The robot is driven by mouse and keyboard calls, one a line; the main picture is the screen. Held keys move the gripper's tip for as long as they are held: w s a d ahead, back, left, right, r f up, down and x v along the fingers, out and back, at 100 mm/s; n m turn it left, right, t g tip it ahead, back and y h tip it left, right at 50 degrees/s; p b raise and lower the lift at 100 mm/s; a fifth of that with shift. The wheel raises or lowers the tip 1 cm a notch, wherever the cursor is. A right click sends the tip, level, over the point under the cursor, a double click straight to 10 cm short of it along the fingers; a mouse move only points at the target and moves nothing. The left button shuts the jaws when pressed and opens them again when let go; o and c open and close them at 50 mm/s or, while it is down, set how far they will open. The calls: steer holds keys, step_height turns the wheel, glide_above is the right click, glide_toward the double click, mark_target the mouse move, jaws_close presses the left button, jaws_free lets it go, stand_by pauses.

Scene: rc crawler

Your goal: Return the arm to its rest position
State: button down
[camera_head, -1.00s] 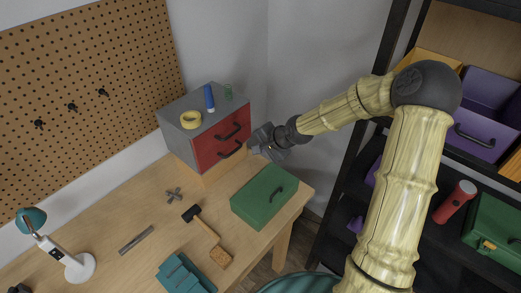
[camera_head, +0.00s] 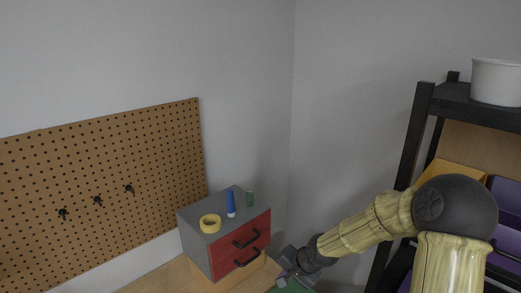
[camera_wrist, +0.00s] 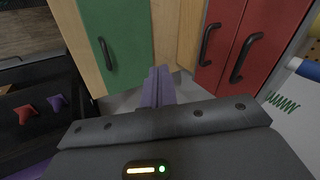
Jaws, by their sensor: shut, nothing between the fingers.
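My arm, with pale ribbed links, reaches in from the lower right in the head view. My gripper (camera_head: 288,278) is low in that view, just right of the red-fronted drawer cabinet (camera_head: 240,248). In the wrist view my gripper (camera_wrist: 158,72) shows its two purple-grey fingers together, with nothing between them. The green box (camera_wrist: 115,40) is left of the fingers there, and the red drawer fronts (camera_wrist: 235,45) are right of them. I cannot tell whether the fingers touch either one.
The cabinet carries yellow tape (camera_head: 210,223), a blue cylinder (camera_head: 231,204) and a green coil (camera_head: 250,198). A pegboard (camera_head: 100,190) hangs at left. A dark shelf rack (camera_head: 410,135) with a white tub (camera_head: 496,82) stands at right. The wall between is clear.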

steer(key=s+d+r+n+g+h+b, duration=0.1)
steer(key=s+d+n+h, duration=0.1)
steer(key=s, duration=0.7)
steer(key=s+d+r+n+g+h+b, duration=0.1)
steer(key=s+d+n, duration=0.3)
steer(key=s, duration=0.5)
steer(key=shift+s+d+n+h+b, duration=0.4)
steer(key=shift+d+h+b, duration=0.15)
steer(key=shift+d, duration=0.2)
steer(key=shift+r, duration=0.1)
